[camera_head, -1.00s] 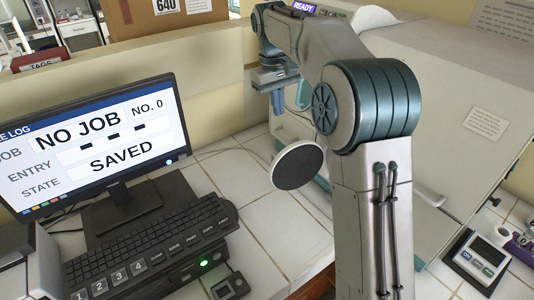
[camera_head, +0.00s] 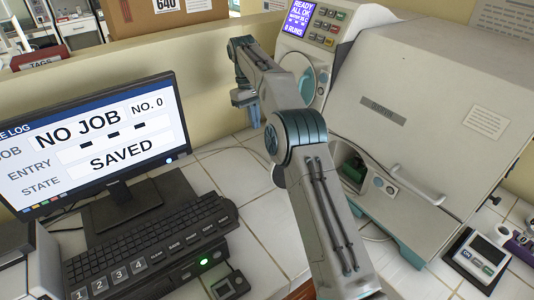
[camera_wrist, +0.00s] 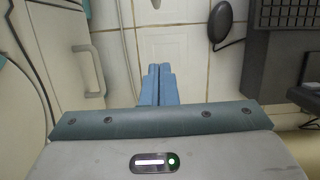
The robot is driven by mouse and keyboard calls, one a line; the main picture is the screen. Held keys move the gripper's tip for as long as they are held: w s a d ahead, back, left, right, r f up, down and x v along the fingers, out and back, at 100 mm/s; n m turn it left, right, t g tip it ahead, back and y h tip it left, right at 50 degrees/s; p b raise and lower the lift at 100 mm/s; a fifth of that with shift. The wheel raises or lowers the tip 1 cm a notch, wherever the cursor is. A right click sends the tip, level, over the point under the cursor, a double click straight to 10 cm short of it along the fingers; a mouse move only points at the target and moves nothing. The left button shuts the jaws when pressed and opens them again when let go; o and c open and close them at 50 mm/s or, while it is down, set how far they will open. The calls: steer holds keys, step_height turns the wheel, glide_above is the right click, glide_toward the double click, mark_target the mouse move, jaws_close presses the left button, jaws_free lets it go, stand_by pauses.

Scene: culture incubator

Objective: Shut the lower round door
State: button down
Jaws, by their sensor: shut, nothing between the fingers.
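My gripper (camera_head: 246,120) is shut and empty, pointing down beyond the door. Its blue fingers (camera_wrist: 158,85) meet in the wrist view, apart from the disc.
The pale machine (camera_head: 400,120) has a front handle (camera_head: 418,186) and a small opening with something green (camera_head: 352,168) inside. A teal round part (camera_head: 307,85) is partly behind my arm. The monitor (camera_head: 95,145) and keyboard (camera_head: 150,240) stand left. Tiled bench (camera_head: 235,180) lies between.

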steer(key=s+d+f, duration=0.3)
steer(key=s+f, duration=0.2)
steer(key=f, duration=0.4)
steer(key=shift+d+p, duration=0.3)
steer(key=shift+s, duration=0.15)
stand_by(0.4)
